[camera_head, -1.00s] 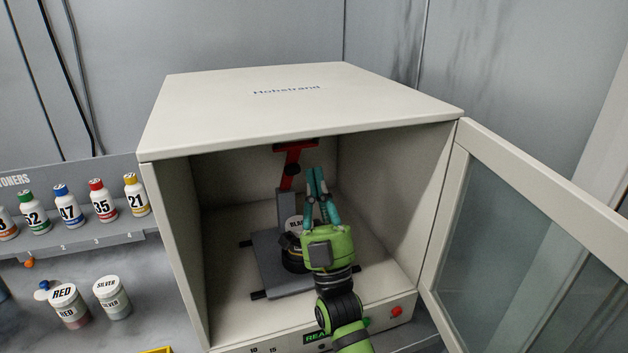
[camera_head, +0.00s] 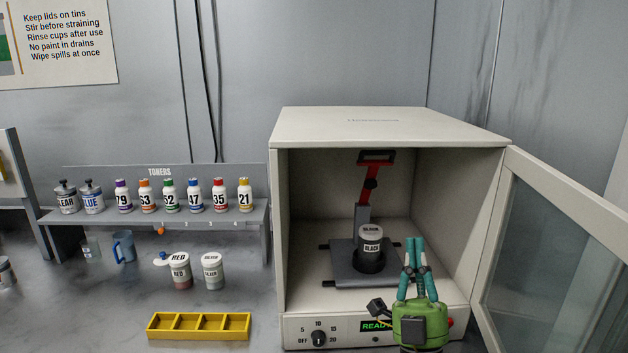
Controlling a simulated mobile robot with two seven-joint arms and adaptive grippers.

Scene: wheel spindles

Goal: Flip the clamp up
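The red clamp (camera_head: 364,190) stands raised on a grey post at the back of the open cabinet. Its head (camera_head: 376,157) is up near the cabinet roof, clear of the tin. The black-labelled tin (camera_head: 371,242) stands upright in a dark round holder (camera_head: 369,262) on a grey plate, below and in front of the clamp. My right gripper (camera_head: 414,241) is at the cabinet's front opening, lower and to the right of the tin. Its teal fingers point up, their tips together with nothing between them. It is apart from the clamp. My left gripper is not in view.
The cabinet door (camera_head: 555,245) stands open at the right. A control panel with a dial (camera_head: 318,338) runs along the cabinet's lower front. Left are a toner shelf (camera_head: 240,213), a red tin (camera_head: 180,272), a silver tin (camera_head: 212,270) and a yellow tray (camera_head: 198,335).

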